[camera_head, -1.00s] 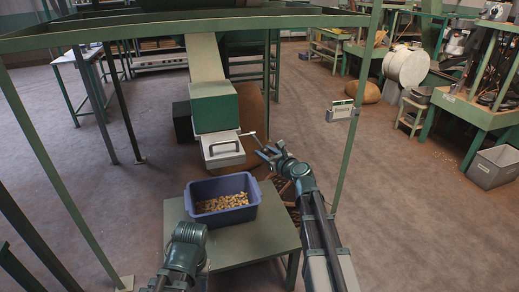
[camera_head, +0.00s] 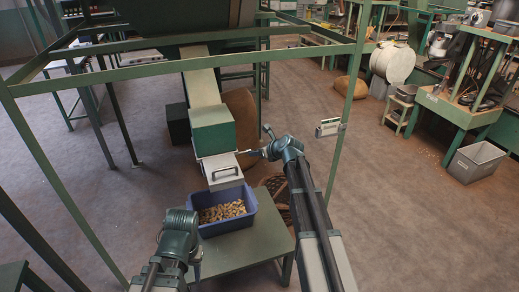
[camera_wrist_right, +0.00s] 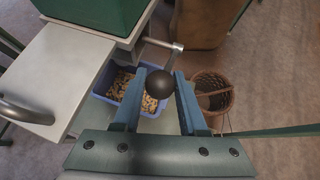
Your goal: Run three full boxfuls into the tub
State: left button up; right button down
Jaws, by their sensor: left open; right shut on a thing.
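A green hopper box (camera_head: 212,132) stands at the foot of a sloping chute, with a white metal box front (camera_head: 221,168) and dark handle below it. A lever (camera_wrist_right: 160,44) with a black ball knob (camera_wrist_right: 159,84) sticks out at its right side. My right gripper (camera_head: 264,148) is shut on the knob; in the right wrist view its two blue fingers (camera_wrist_right: 158,95) lie either side of it. The blue tub (camera_head: 248,218) stands on a green table below the box front and holds brown nuts (camera_head: 222,211). My left gripper (camera_head: 195,266) is open and empty, low, left of the table.
The green table (camera_head: 255,243) has bare top right of the tub. Green frame posts (camera_head: 345,125) stand left and right of the hopper. A wicker basket (camera_wrist_right: 212,93) and a brown sack (camera_head: 240,108) are on the floor beside it. Open floor lies to the right.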

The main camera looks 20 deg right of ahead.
jog(key=w+r+p, duration=0.5)
jog(key=w+r, duration=0.1)
jog(key=w, duration=0.4)
jog(key=shift+a+r+p, duration=0.15)
jog(key=shift+r+p, duration=0.2)
jog(key=shift+r, duration=0.05)
jog(key=c, duration=0.5)
grip_release()
jog(key=shift+f, duration=0.1)
jog(key=shift+o, duration=0.2)
jog(key=shift+s, duration=0.1)
